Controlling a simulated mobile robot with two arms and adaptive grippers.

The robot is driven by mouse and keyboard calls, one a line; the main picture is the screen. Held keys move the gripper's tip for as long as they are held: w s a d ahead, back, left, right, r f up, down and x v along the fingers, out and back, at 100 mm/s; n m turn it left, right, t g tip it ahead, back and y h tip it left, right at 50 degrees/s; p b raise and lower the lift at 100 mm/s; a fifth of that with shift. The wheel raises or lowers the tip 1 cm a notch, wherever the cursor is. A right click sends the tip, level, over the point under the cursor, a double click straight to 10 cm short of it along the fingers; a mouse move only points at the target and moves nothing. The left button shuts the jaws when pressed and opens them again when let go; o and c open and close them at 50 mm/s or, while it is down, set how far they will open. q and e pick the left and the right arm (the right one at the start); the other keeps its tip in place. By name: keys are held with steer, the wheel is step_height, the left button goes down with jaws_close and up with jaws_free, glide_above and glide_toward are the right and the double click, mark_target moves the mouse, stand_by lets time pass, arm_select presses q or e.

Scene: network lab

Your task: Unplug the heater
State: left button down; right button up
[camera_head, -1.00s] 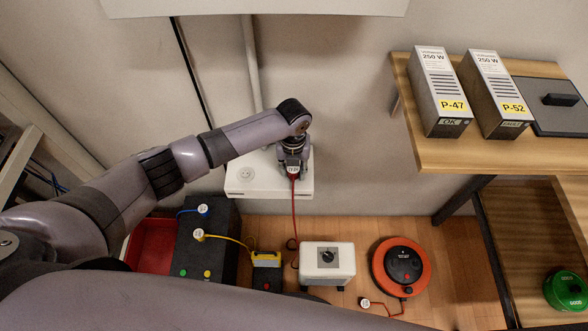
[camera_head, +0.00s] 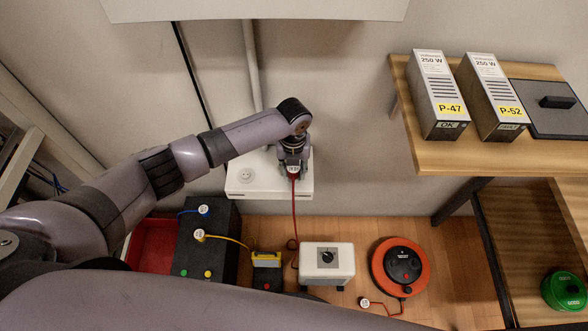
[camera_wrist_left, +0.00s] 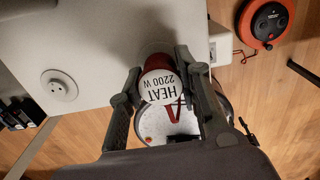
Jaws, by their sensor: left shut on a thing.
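My left gripper (camera_head: 293,170) is at the right part of the white wall socket box (camera_head: 268,189). In the left wrist view its two fingers (camera_wrist_left: 157,90) are shut on a red plug with a round white label reading HEAT 2200 W (camera_wrist_left: 161,87). The gripper hides where the plug meets the box, so I cannot tell if it is seated. A red cord (camera_head: 296,215) runs from the plug down to the white heater (camera_head: 327,258) with a dark dial on the floor. My right gripper is not in view.
An empty socket (camera_head: 245,174) is on the box's left. A dark power box (camera_head: 215,240) holds blue and yellow cords' plugs. An orange cable reel (camera_head: 381,279) lies right of the heater. A wooden bench (camera_head: 440,158) with two power units stands at right.

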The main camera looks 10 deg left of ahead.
arm_select(q)
steer(key=shift+r+p, duration=2.2)
steer(key=shift+r, duration=0.4)
